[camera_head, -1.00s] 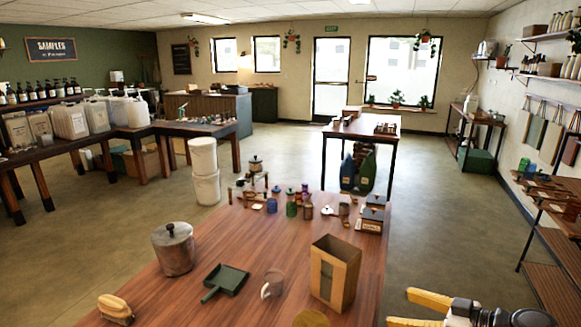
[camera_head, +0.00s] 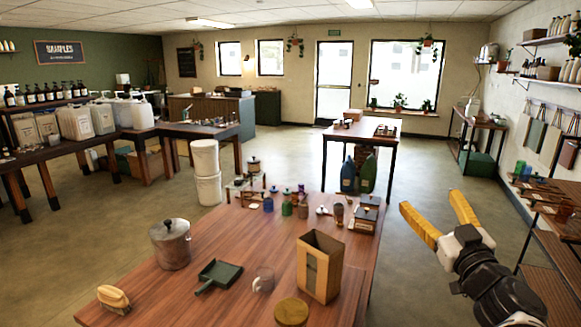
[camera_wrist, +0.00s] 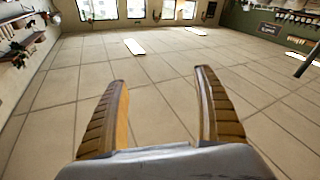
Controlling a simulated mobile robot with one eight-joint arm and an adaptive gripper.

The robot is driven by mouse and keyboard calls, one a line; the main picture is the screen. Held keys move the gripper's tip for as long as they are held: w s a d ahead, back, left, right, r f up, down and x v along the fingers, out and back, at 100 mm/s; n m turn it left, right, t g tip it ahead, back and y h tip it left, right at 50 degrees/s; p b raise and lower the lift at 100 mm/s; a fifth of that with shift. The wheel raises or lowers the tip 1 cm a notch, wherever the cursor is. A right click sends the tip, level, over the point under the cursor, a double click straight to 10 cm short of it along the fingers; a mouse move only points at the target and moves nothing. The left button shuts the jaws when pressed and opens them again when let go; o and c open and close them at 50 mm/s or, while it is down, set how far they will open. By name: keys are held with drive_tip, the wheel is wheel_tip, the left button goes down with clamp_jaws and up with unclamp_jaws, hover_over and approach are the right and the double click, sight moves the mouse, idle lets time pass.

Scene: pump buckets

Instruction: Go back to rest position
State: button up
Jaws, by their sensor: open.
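My gripper (camera_head: 440,216) is raised at the right of the head view, beside the right edge of the wooden table (camera_head: 230,255). Its two yellow fingers are spread apart with nothing between them. In the wrist view my gripper (camera_wrist: 161,78) also shows open and empty, with the tiled ceiling filling most of the view behind it. My gripper touches no object that I can see.
The table holds a metal pot (camera_head: 170,246), a green dustpan (camera_head: 219,274), a brush (camera_head: 113,297), a clear mug (camera_head: 263,280), a tall box (camera_head: 320,266) and a round lid (camera_head: 291,311). Shelving (camera_head: 548,225) stands at the right.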

drive_tip(key=s+a+f+m+g, duration=0.1)
drive_tip(key=s+a+f+g, duration=0.2)
drive_tip(key=s+f, duration=0.3)
drive_tip(key=s+a+f+m+g+h, duration=0.1)
drive_tip(key=s+a+f+g, duration=0.2)
drive_tip(key=s+f+g, duration=0.2)
drive_tip(key=s+a+f+m+g, duration=0.1)
drive_tip(key=s+a+f+g, duration=0.2)
drive_tip(key=s+f, duration=0.3)
drive_tip(key=s+g, duration=0.1)
drive_tip(key=s, duration=0.3)
drive_tip(key=shift+a+f+m, duration=0.3)
drive_tip(key=shift+a+m, duration=0.1)
